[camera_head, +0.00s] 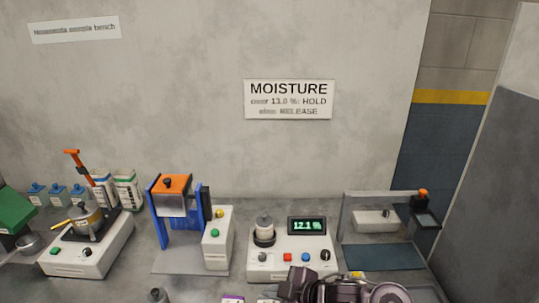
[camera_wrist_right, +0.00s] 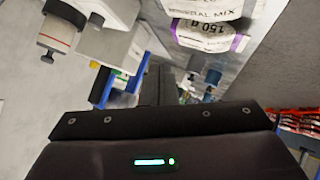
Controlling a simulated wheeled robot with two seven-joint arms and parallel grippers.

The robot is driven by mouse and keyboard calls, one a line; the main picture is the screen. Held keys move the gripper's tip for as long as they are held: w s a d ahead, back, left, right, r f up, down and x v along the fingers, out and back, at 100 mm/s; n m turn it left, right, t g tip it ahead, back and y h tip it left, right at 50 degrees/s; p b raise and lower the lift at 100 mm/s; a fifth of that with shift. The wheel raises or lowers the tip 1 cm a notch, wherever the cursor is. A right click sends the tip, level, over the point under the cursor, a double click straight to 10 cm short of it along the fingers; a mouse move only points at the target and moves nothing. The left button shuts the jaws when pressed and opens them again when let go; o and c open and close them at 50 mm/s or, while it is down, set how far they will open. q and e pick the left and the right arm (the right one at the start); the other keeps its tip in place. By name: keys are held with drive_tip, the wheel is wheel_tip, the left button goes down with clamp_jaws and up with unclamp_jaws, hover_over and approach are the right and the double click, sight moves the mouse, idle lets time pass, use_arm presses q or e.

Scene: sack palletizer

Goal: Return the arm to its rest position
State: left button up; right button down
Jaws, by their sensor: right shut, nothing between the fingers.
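My right arm and gripper (camera_head: 290,286) come in at the bottom edge, right of centre, in front of the moisture meter. The gripper's dark body also fills the lower part of the right wrist view (camera_wrist_right: 160,120). It is shut with nothing held. My left gripper is not in view.
The moisture meter (camera_head: 285,260) on the bench reads 12.1 %, with a small pot at its left. A blue-framed press (camera_head: 175,200), a hotplate with a pan (camera_head: 85,250) and a grey-framed device (camera_head: 380,215) stand along the wall.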

drive_tip(key=s+d+f+m+g+h, duration=0.35)
drive_tip(key=s+d+m+h, duration=0.55)
drive_tip(key=s+d+m, duration=0.85)
wheel_tip(320, 180, down, 30)
drive_tip(key=s+d+r+n+g+b, duration=0.1)
drive_tip(key=s+n, duration=0.2)
drive_tip(key=s+d+f, duration=0.2)
drive_tip(key=s+f, duration=0.8)
drive_tip(key=s+d+f+g+b, duration=0.1)
drive_tip(key=s+f, duration=0.9)
drive_tip(key=f, duration=0.1)
drive_tip(key=shift+s+d+f, duration=0.15)
drive_tip(key=shift+d+f, duration=0.15)
drive_tip(key=shift+d, duration=0.05)
